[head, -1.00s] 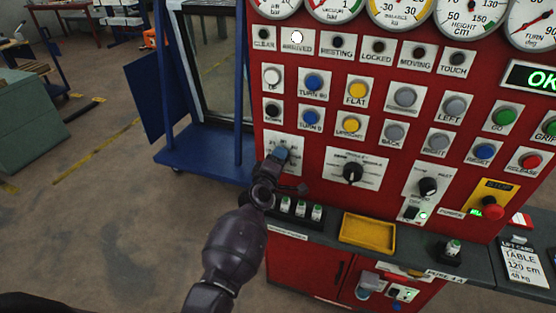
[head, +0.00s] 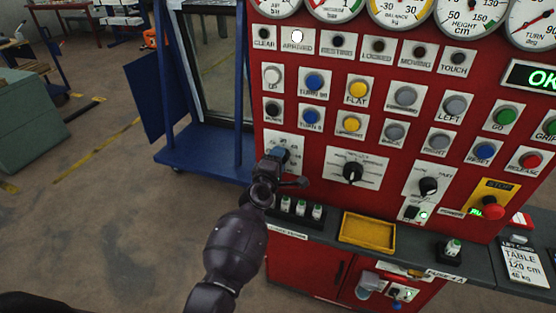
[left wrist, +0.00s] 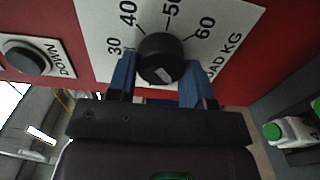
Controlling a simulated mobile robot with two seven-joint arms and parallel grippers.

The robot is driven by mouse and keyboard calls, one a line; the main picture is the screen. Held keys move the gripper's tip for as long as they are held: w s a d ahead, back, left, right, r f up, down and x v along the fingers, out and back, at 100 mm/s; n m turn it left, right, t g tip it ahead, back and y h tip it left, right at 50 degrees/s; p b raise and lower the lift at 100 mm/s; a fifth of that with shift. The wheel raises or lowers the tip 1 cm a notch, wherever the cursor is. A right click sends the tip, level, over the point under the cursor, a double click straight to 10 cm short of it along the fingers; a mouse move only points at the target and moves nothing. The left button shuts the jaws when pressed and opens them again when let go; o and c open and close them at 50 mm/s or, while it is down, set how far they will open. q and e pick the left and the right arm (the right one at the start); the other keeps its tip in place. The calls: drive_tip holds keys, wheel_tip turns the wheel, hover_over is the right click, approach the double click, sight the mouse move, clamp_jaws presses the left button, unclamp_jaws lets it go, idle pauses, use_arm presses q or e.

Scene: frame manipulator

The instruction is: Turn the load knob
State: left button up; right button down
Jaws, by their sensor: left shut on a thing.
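The load knob (left wrist: 160,58) is round and black, on a white plate (left wrist: 225,22) marked 30, 40, 50, 60 and KG. My left gripper (left wrist: 160,82) has its blue fingers on either side of the knob and is shut on it. A pale mark shows on the knob's face, but I cannot tell which number it points to. In the head view my left gripper (head: 275,158) is at the load plate (head: 290,140), at the lower left of the red panel, and hides the knob. My right gripper is not in view.
Below are small green-capped bottles (head: 301,209) on a ledge and a yellow tray (head: 367,231). A red stop button (head: 491,207) is farther right.

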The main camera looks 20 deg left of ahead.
use_arm(q)
drive_tip(key=o, duration=0.9)
drive_tip(key=s, duration=1)
drive_tip(key=shift+s+a, duration=0.2)
drive_tip(key=shift+s, duration=0.2)
